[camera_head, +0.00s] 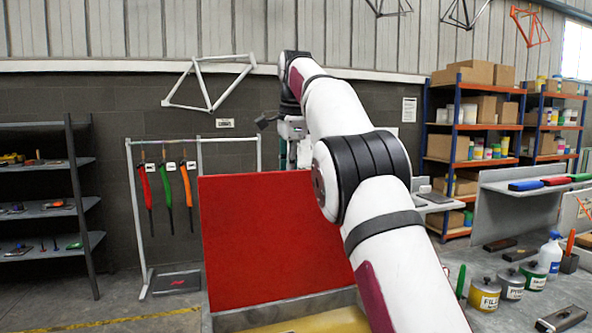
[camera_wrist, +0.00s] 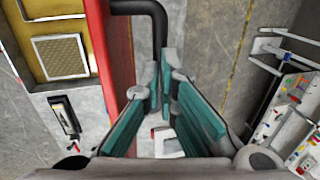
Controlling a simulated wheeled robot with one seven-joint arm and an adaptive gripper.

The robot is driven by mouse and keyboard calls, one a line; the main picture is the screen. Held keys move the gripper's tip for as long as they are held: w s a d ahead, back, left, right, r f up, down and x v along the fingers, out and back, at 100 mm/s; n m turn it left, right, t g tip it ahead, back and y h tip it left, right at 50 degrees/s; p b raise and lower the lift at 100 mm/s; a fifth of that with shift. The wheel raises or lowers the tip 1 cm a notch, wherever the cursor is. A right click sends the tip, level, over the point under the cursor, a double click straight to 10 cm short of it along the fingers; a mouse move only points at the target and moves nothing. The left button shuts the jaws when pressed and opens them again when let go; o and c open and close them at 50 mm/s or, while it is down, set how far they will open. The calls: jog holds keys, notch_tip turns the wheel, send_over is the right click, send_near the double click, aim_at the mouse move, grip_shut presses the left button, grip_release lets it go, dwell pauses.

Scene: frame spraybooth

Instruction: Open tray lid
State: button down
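The red tray lid (camera_head: 258,240) stands raised, close to upright, behind the tray (camera_head: 238,317) in the head view. The tray's yellow inside shows at the bottom edge. In the wrist view the lid is a red edge-on strip (camera_wrist: 112,70) left of my gripper (camera_wrist: 164,72). A black bent handle (camera_wrist: 158,22) runs from the lid to between my teal-padded fingertips, which close around its end. In the head view, my arm covers the lid's right side, and the fingertips are hidden behind the lid.
A rack with hanging coloured tools (camera_head: 165,185) stands behind left, with a dark shelf (camera_head: 40,210) farther left. Labelled cans (camera_head: 484,294) and a spray bottle (camera_head: 550,255) stand at right. Stocked shelves (camera_head: 465,145) stand back right.

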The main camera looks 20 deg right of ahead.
jog(key=shift+w+f+g, duration=0.2)
jog(key=shift+f+g, duration=0.2)
jog(key=shift+f, duration=0.95)
jog(key=c, duration=1.7)
grip_release()
jog(key=shift+o, duration=0.2)
jog(key=shift+w+f, duration=0.1)
jog(key=shift+w, duration=0.15)
jog(key=shift+s+r, duration=0.1)
jog(key=shift+r, duration=0.1)
jog(key=shift+r, duration=0.1)
